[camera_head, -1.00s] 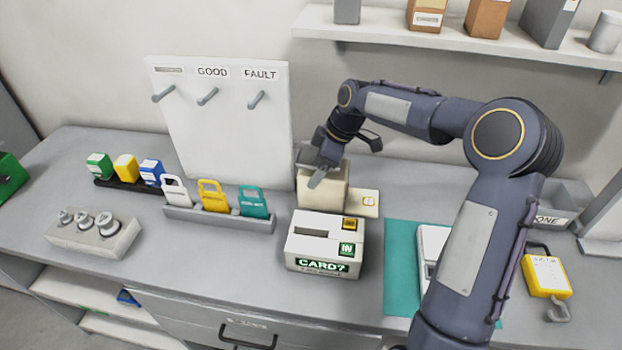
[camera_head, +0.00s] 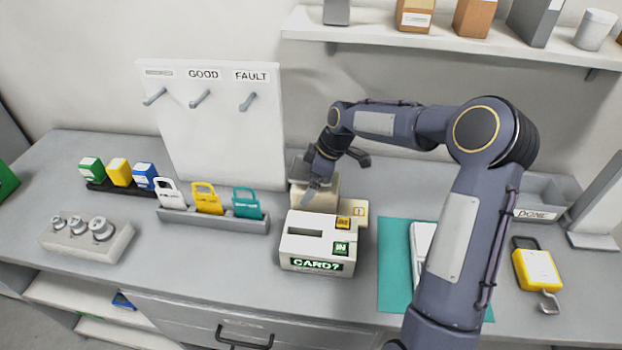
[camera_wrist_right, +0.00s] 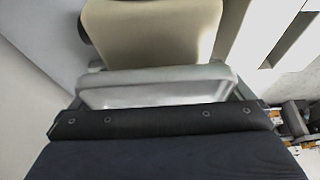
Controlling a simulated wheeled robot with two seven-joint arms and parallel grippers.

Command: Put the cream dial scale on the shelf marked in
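The cream dial scale (camera_head: 321,197) appears to be the cream-beige box behind the white card machine, which hides its lower front. Its dial does not show. In the right wrist view, a cream body (camera_wrist_right: 150,32) fills the top centre, just beyond a grey edge. I cannot tell whether the fingers are open or touch it. My left gripper is out of view. No shelf marking is readable; low shelves (camera_head: 68,292) lie under the bench at left.
The card machine (camera_head: 300,247) stands close in front of the cream box. A tag rack (camera_head: 230,223) and a peg board (camera_head: 225,135) are left. A teal mat (camera_head: 394,285) lies right, partly behind my arm. A wall shelf (camera_head: 440,40) runs above.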

